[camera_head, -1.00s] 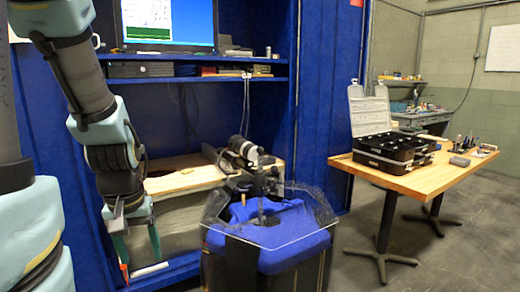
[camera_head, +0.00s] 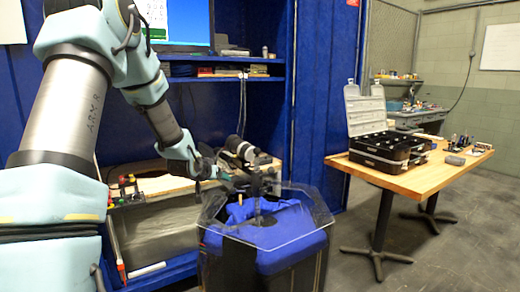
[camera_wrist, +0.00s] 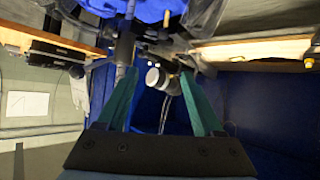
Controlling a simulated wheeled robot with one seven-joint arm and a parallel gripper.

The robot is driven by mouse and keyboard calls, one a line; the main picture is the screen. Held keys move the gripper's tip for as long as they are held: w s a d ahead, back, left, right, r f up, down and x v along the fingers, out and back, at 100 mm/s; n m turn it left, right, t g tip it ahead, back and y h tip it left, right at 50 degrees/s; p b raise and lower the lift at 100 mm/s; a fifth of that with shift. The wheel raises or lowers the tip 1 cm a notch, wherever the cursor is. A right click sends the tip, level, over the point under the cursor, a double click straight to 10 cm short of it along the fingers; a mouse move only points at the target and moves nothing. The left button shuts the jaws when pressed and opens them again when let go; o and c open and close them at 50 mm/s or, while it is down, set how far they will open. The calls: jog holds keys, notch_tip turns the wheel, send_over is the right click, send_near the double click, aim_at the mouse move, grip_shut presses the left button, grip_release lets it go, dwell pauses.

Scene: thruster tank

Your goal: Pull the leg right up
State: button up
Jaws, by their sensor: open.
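The dark upright leg (camera_head: 257,188) stands at the middle of the blue hexagonal tank (camera_head: 288,248), passing through its clear cover. A black cylinder with a pale band (camera_head: 240,148) lies tilted near the leg's top. My gripper (camera_wrist: 158,74) is open, with two teal fingers apart and nothing held. In the wrist view, a dark post that looks like the leg (camera_wrist: 124,48) is by the left fingertip; I cannot tell whether they touch. The cylinder's pale end shows beyond, between the fingers. In the head view my wrist is just left of the leg, and the fingertips are hard to make out.
A wooden table (camera_head: 408,184) at the right bears an open black case (camera_head: 388,148). The blue cabinet's wooden worktop (camera_head: 160,186) and shelf (camera_head: 180,80) are behind and left of the tank. Grey floor is clear between tank and table.

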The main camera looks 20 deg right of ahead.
aim_at(255, 152)
jog(key=w+d+r+t+h, duration=0.1)
jog(key=w+d+h, duration=0.1)
jog(key=d, duration=0.2)
jog(key=w+d+r+t+h, duration=0.1)
jog(key=w+d+r+h, duration=0.1)
jog(key=d, duration=0.2)
jog(key=w+d+r+t+h, duration=0.1)
jog(key=d+h, duration=0.1)
jog(key=d, duration=0.3)
jog(key=shift+w+r+m+p, duration=0.15)
jog(key=shift+w+m+p, duration=0.2)
jog(key=shift+w+m, duration=0.05)
jog(key=p+x, duration=0.3)
jog(key=x, duration=0.7)
jog(key=shift+d+r, duration=0.1)
jog(key=shift+d, duration=0.05)
grip_shut()
